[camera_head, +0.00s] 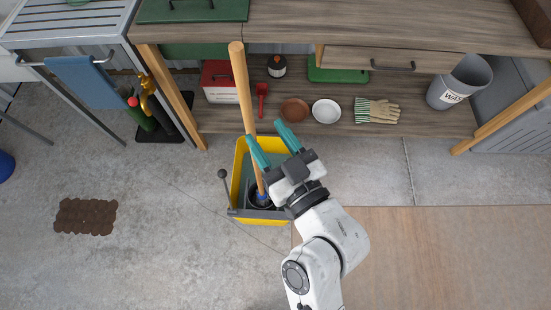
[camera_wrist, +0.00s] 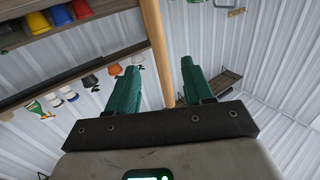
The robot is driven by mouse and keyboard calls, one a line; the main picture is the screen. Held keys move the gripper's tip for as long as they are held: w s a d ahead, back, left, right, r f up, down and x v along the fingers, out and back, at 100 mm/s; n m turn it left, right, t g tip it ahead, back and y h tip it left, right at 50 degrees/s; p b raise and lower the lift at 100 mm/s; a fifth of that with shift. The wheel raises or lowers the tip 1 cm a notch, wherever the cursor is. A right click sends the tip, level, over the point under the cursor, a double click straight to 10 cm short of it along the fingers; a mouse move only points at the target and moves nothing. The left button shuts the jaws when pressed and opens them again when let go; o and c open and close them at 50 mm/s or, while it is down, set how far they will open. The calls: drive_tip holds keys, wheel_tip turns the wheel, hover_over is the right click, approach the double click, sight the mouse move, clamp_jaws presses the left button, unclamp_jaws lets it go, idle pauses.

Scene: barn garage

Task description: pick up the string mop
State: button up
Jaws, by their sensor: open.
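The string mop (camera_head: 243,100) stands tilted in a yellow mop bucket (camera_head: 239,162). Its long wooden handle rises toward the workbench, and its head inside the bucket is mostly hidden. My gripper (camera_head: 269,133) is open, its two teal fingers pointing up and left in the head view, close to the handle. In the wrist view, the handle (camera_wrist: 158,50) runs up between the green fingertips of my gripper (camera_wrist: 160,72), with space on both sides. I cannot tell whether either finger touches it.
A wooden workbench (camera_head: 350,25) stands behind the bucket. Its lower shelf holds a red box (camera_head: 219,80), a white bowl (camera_head: 326,111), gloves (camera_head: 377,111) and a grey bin (camera_head: 460,82). A brown mat (camera_head: 85,216) lies at left.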

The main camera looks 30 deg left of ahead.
sight(249, 106)
drive_tip(key=p+x, duration=0.3)
drive_tip(key=x, duration=0.6)
drive_tip(key=shift+w+a+f, duration=0.2)
drive_tip(key=shift+w+a, duration=0.05)
drive_tip(key=shift+a, duration=0.1)
clamp_jaws()
drive_tip(key=shift+r, duration=0.15)
